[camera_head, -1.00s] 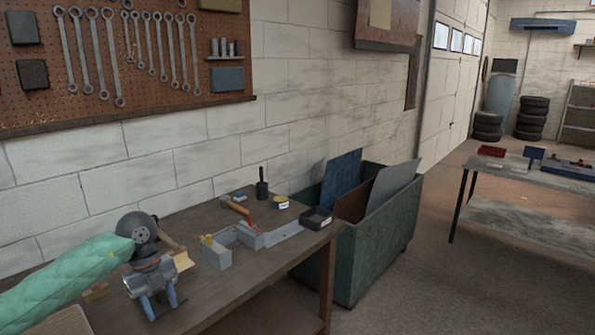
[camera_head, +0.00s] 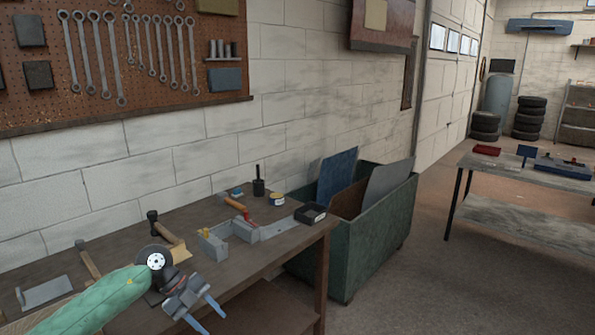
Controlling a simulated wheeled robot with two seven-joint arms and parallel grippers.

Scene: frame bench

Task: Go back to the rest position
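My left arm, in a green padded sleeve, comes in from the lower left over the workbench (camera_head: 262,268). My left gripper (camera_head: 214,322) hangs in front of the bench's near part, its two fingers pointing down and to the right. The fingers stand apart, and I see nothing between them. The round wrist joint (camera_head: 155,258) hides part of the bench top. My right gripper and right arm are not in view.
Hammers (camera_head: 88,262), a flat grey plate (camera_head: 45,292), grey metal parts (camera_head: 230,240), a red-handled tool (camera_head: 240,210) and a black box (camera_head: 310,213) lie on the bench. A green bin (camera_head: 368,235) with upright panels stands right of it. Floor (camera_head: 425,290) beyond is clear.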

